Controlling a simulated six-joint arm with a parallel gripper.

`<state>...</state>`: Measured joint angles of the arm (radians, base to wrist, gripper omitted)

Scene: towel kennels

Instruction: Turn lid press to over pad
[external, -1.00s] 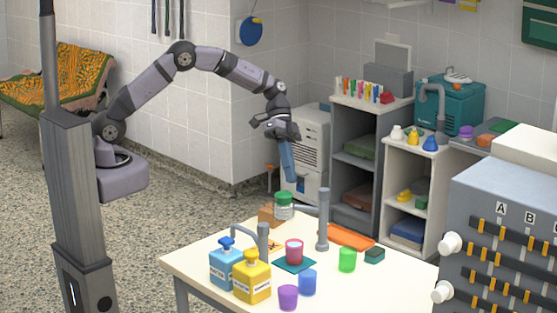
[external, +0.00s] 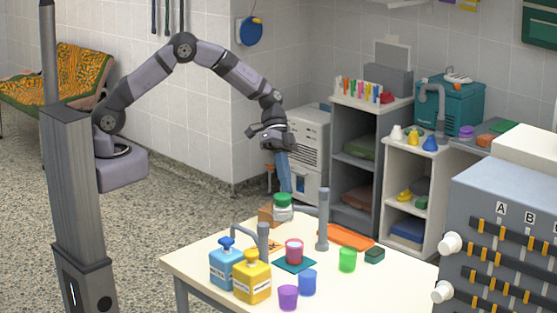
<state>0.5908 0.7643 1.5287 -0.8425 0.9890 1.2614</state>
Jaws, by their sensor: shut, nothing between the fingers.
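A grey post (external: 323,225) stands on the table, with a short horizontal arm reaching left toward a clear jar with a green lid (external: 283,201). A second grey post (external: 263,240) with a bent arm stands nearer the bottles. I cannot tell for certain which one is the lid press. A flat teal pad (external: 309,265) lies between them, with a pink cup (external: 294,252) on it. My gripper (external: 286,188) is shut and empty, its blue fingers pointing down close above or behind the green lid. Contact with the lid or press arm cannot be told.
A blue bottle (external: 226,268) and a yellow bottle (external: 251,281) stand at the front left. Purple (external: 288,298), blue (external: 307,283) and green (external: 347,260) cups stand on the right. An orange tray (external: 350,236) lies behind. A grey cabinet (external: 510,230) stands at right.

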